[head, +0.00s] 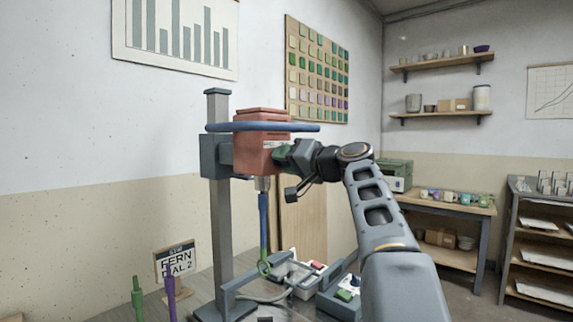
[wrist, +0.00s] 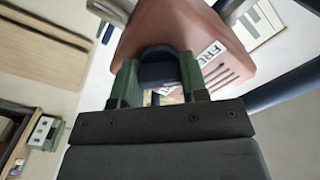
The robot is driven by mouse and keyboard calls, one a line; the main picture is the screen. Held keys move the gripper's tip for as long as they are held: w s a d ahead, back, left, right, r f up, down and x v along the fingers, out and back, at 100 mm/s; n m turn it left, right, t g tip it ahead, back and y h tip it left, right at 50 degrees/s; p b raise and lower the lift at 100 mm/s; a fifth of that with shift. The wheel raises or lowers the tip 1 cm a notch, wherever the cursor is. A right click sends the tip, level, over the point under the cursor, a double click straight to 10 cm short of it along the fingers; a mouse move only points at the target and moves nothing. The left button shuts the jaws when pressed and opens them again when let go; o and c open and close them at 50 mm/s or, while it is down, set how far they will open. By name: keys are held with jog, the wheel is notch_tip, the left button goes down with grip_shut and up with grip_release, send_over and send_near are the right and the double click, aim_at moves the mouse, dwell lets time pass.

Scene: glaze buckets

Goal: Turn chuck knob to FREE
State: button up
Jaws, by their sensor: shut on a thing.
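The red mixer head (head: 262,140) sits on a grey upright column (head: 220,215). Under it are a metal chuck (head: 262,184) and a blue shaft (head: 264,222) ending in a green ring. My gripper (head: 284,157) is at the right side of the head. In the wrist view its green fingers (wrist: 158,76) are shut on the dark blue chuck knob (wrist: 160,66), one on each side. A white label (wrist: 211,53) on the red housing beside the knob reads FREE, partly legible. In the head view my gripper hides the knob.
A blue bar (head: 225,127) crosses the mixer head. A sign (head: 176,262) reading FERN DIAL 2 stands at the left, near green (head: 137,300) and purple (head: 170,292) upright sticks. A tray (head: 300,277) and a grey box (head: 340,300) lie right of the stand.

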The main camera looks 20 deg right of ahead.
jog(key=shift+r, duration=0.1)
dwell(0.3)
jog(key=o, duration=0.9)
jog(key=b+v, duration=0.1)
jog(key=v, duration=1.2)
jog(key=shift+s+d, duration=0.1)
jog(key=shift+s, duration=0.3)
jog(key=shift+w, duration=0.1)
